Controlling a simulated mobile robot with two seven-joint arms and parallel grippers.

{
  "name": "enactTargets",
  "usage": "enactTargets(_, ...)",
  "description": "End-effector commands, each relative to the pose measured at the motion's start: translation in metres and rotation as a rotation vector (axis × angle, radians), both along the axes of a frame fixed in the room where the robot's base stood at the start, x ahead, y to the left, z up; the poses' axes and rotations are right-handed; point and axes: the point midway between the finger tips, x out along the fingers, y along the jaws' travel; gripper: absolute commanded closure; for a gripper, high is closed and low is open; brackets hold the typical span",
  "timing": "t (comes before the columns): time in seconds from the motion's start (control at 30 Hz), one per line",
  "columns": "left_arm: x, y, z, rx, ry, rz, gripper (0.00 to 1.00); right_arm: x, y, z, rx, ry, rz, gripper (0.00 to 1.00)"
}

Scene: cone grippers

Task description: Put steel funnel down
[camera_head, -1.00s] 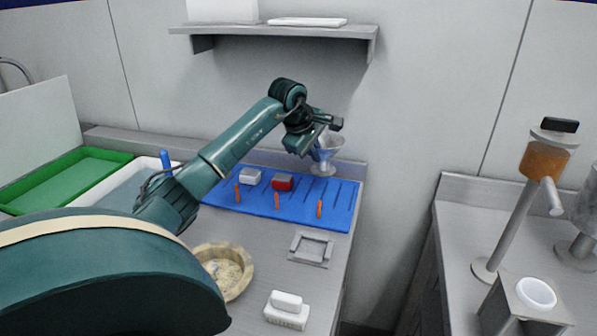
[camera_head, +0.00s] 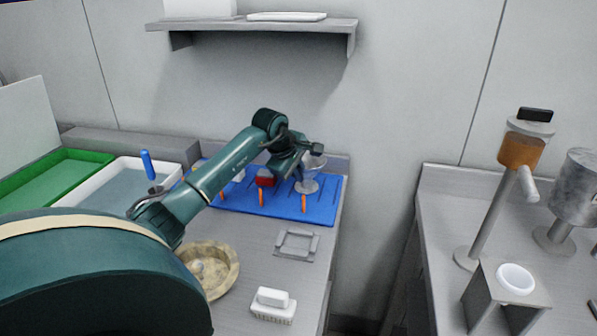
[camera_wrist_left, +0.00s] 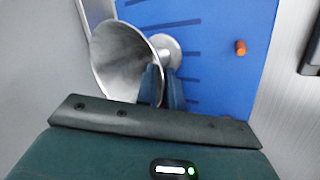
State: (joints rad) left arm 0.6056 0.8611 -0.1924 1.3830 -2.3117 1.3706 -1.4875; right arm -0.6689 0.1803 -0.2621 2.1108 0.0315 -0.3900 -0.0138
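The steel funnel (camera_head: 311,176) is a grey cone at the right part of the blue mat (camera_head: 283,208). It also shows in the left wrist view (camera_wrist_left: 118,62), tilted in that picture, with its wide mouth to the left and a smaller round end behind. My left gripper (camera_wrist_left: 164,88) has its two blue fingers close together at the funnel's narrow part, and it appears shut on it. The funnel is very low over the mat or touching it; I cannot tell which. My left arm partly hides it in the head view (camera_head: 300,172). My right gripper is not in view.
A red block (camera_head: 265,178) and several orange pegs (camera_head: 303,203) are on the mat. A grey square frame (camera_head: 296,244), a round bowl (camera_head: 222,262) and a white block (camera_head: 273,298) lie nearer. Bins stand left; a wall shelf (camera_head: 255,27) hangs above.

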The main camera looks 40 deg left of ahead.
Motion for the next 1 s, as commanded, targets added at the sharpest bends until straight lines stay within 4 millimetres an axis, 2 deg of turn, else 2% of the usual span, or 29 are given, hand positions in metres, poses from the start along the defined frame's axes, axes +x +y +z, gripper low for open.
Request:
enactTargets(0.03,0.000,0.000,0.000,0.000,0.001,0.000,0.86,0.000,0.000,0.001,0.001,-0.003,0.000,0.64)
enactTargets(0.17,0.000,0.000,0.000,0.000,0.001,0.000,0.76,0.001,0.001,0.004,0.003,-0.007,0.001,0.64)
enactTargets(0.4,0.000,0.000,0.001,0.000,0.001,0.000,0.75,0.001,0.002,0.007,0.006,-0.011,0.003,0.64)
enactTargets(0.53,-0.003,0.001,0.008,0.002,-0.002,0.000,0.75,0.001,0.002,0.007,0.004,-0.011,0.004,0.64)
enactTargets(1.0,-0.050,-0.004,0.087,0.003,-0.002,0.001,0.75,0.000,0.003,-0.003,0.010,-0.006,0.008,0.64)
